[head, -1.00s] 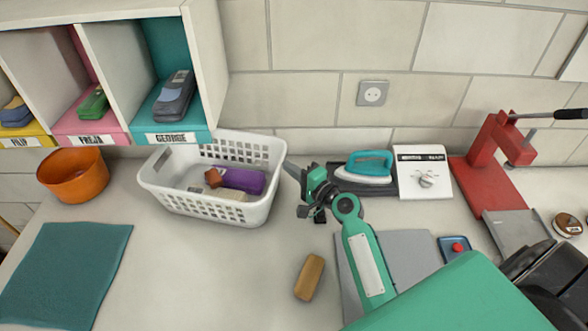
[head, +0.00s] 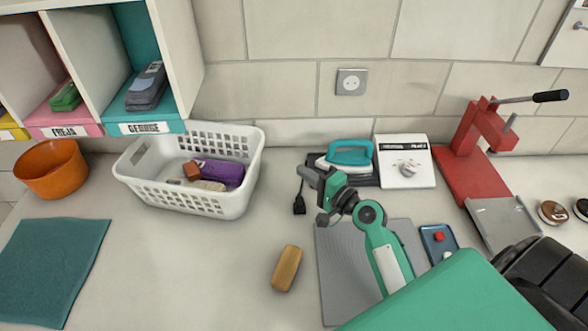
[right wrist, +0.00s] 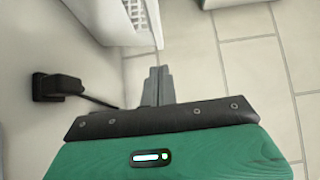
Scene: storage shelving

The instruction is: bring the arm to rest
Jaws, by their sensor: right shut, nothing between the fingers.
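My right arm comes in from the lower right in the head view. Its green and dark gripper (head: 312,177) is above the counter, between the white basket and the iron. In the right wrist view its two grey fingers (right wrist: 158,85) lie together, with nothing between them. My left gripper is not in view.
A white basket (head: 190,192) holds a purple item and other small things. An iron (head: 346,156), a white dial box (head: 405,164) and a red press (head: 470,150) stand behind. A tan block (head: 286,268) lies in front. An orange bowl (head: 50,169) stands left.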

